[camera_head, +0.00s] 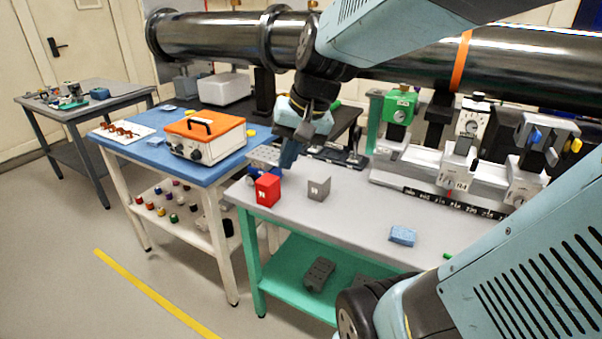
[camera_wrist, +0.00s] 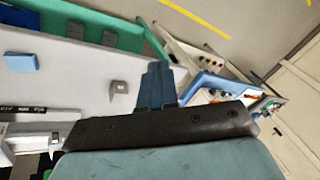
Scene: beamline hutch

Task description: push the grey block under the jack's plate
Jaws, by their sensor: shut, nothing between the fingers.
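The grey block (camera_head: 319,188) stands on the light grey bench top, right of a red block (camera_head: 267,189). It also shows in the wrist view (camera_wrist: 119,88), left of my fingers and apart from them. My gripper (camera_head: 288,157) points down with its blue fingers shut and empty, behind and left of the grey block, above the bench. A low object with a grey dotted top and blue parts (camera_head: 262,158), perhaps the jack, sits at the bench's left end beside my fingers. My gripper partly covers it, and the gap under its plate cannot be made out.
A blue sponge-like block (camera_head: 403,235) lies near the bench's front edge. A rail with instruments (camera_head: 440,185) runs along the back right. A blue-topped table (camera_head: 170,150) with an orange-topped box (camera_head: 205,135) stands to the left. The bench between the grey and blue blocks is clear.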

